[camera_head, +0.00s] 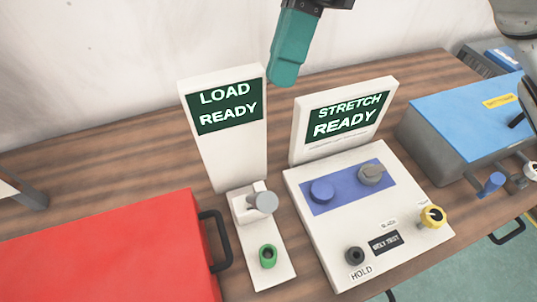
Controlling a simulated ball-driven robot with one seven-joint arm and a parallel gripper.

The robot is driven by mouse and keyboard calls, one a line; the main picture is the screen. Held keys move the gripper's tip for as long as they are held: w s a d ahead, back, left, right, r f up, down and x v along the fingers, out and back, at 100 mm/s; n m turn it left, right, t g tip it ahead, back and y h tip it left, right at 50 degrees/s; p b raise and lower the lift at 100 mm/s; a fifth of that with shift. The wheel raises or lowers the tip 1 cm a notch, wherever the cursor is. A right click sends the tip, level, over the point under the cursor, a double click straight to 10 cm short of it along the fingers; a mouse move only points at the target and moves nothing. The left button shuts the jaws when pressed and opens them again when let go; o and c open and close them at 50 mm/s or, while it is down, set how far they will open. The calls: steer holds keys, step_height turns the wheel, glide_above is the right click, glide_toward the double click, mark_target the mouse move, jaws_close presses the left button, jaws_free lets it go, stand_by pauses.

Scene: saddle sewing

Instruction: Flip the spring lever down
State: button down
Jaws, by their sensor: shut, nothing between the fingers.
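My gripper (283,76) hangs at the top middle, its teal fingers shut and empty, pointing down. It is above and behind the white stations, apart from them. The left station has a sign (228,108) reading "LOAD READY", a grey round-ended part (262,202) on a white block, and a green button (267,256). The right station has a sign (344,118) reading "STRETCH READY", a blue round knob (321,191) and a grey knob with a short handle (372,174). No label marks any part as the spring lever, so I cannot tell which it is.
A red box (110,255) with a black handle (214,240) stands at the left. A blue-topped grey box (470,115) stands at the right. The right station also carries a black knob (354,256) and a yellow knob (432,216). Bare wood table (110,165) shows behind the red box.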

mark_target(256, 200)
steer(key=s+d+x, duration=0.1)
steer(key=s+x, duration=0.1)
steer(key=x, duration=0.9)
steer(key=shift+s+r, duration=0.25)
steer(key=shift+r, duration=0.05)
